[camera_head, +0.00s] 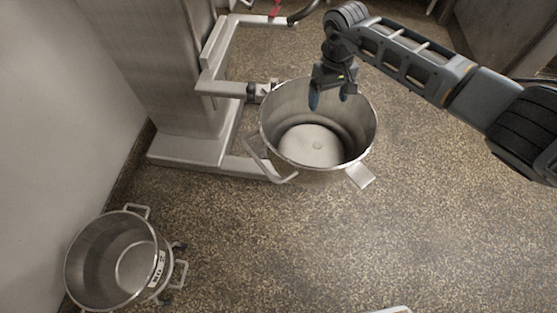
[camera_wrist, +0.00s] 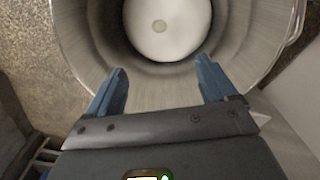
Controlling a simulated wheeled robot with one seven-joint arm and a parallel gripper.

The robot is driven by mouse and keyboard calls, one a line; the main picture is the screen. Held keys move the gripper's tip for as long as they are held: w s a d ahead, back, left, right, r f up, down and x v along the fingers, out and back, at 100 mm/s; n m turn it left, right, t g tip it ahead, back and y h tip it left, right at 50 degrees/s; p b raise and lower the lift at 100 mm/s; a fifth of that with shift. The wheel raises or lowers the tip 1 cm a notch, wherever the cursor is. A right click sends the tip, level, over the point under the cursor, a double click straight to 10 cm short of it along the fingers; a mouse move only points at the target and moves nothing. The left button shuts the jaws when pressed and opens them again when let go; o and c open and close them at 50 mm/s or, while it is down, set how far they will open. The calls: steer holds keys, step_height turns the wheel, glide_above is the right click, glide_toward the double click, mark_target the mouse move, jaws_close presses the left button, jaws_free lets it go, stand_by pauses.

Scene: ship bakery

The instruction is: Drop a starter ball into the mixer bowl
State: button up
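The mixer bowl (camera_head: 278,147) is a large steel bowl held at the mixer's arm in the head view. It also fills the top of the wrist view (camera_wrist: 242,62). My gripper (camera_head: 329,100) is over the far part of the bowl, pointing down. In the wrist view its two blue fingers (camera_wrist: 160,88) are apart with nothing between them.
The steel mixer column and frame (camera_head: 190,150) stand left of and behind the bowl. A second steel bowl (camera_head: 112,262) on wheels is on the floor at the lower left. The speckled floor (camera_head: 420,220) is open to the right. A white edge (camera_head: 392,310) shows at the bottom.

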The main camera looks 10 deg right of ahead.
steer(key=shift+o, duration=0.5)
steer(key=shift+r, duration=0.1)
step_height(320, 180, up, 8)
steer(key=shift+f, duration=0.2)
